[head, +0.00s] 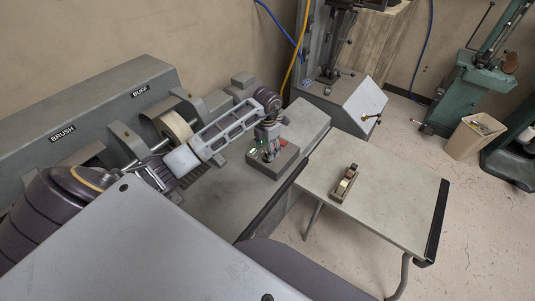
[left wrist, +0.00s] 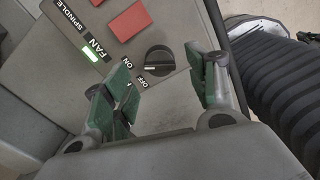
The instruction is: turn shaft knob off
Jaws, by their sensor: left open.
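The dark round knob (left wrist: 160,59) with a white pointer mark sits on the grey control box in the left wrist view. Its mark points left, toward the ON and OFF labels; I cannot tell which it lines up with. My left gripper (left wrist: 160,76) is open, its green-padded fingers to either side of the knob in that view. Whether they touch it I cannot tell. In the head view my left gripper (head: 268,153) is over the control box (head: 285,166), and the knob cannot be made out. My right gripper is not in view.
Red rocker switches (left wrist: 129,22) and a lit green indicator (left wrist: 90,55) lie beside the knob. A black ribbed hose (left wrist: 290,85) runs at the right. The brush and buff machine (head: 100,105) stands left. A small block plane (head: 345,181) lies on the side table (head: 385,200).

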